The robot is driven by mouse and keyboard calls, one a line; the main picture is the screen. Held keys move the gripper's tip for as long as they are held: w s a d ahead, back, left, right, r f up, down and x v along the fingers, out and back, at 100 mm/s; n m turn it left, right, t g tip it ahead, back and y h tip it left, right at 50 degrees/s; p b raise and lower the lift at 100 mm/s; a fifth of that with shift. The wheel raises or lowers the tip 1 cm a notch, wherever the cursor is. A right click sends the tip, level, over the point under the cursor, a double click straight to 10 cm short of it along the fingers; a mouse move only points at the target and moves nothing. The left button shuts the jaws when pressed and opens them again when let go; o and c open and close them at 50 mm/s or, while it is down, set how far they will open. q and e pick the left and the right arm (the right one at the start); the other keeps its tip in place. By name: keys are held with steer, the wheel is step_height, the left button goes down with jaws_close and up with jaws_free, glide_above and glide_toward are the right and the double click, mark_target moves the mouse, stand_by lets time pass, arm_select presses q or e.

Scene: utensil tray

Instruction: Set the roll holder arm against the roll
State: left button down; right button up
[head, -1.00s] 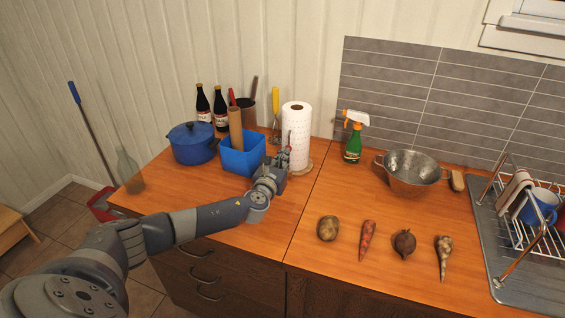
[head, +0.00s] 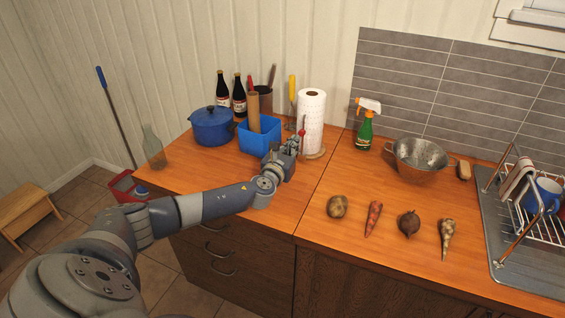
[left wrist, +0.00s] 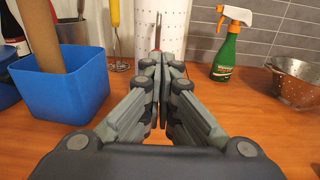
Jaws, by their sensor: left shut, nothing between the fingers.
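The white paper roll (head: 311,118) stands upright on its round wooden holder base near the back of the counter. The holder arm (head: 302,131) shows as a thin upright piece with a red part, in front of the roll's left side. In the left wrist view the holder arm (left wrist: 157,33) rises in front of the roll (left wrist: 174,28), just beyond my fingertips. I cannot tell whether it touches the roll. My left gripper (head: 294,144) is shut and empty, just left of and in front of the roll. Its fingers (left wrist: 160,62) hide the arm's lower part. My right gripper is out of view.
A blue bin (head: 259,138) with a rolling pin stands close left of my gripper. A blue pot (head: 212,126), bottles and a yellow-handled whisk (head: 292,88) are behind and left. A green spray bottle (head: 365,132) and colander (head: 417,158) stand right. The front counter is clear beside the vegetables.

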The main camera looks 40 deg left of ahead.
arm_select(q)
steer(key=b+v, duration=0.1)
steer(key=v, duration=0.6)
steer(key=shift+s+a, duration=0.15)
steer(key=shift+s, duration=0.25)
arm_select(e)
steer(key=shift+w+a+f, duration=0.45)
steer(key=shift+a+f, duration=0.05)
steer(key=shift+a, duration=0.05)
arm_select(q)
steer(key=shift+f, duration=0.1)
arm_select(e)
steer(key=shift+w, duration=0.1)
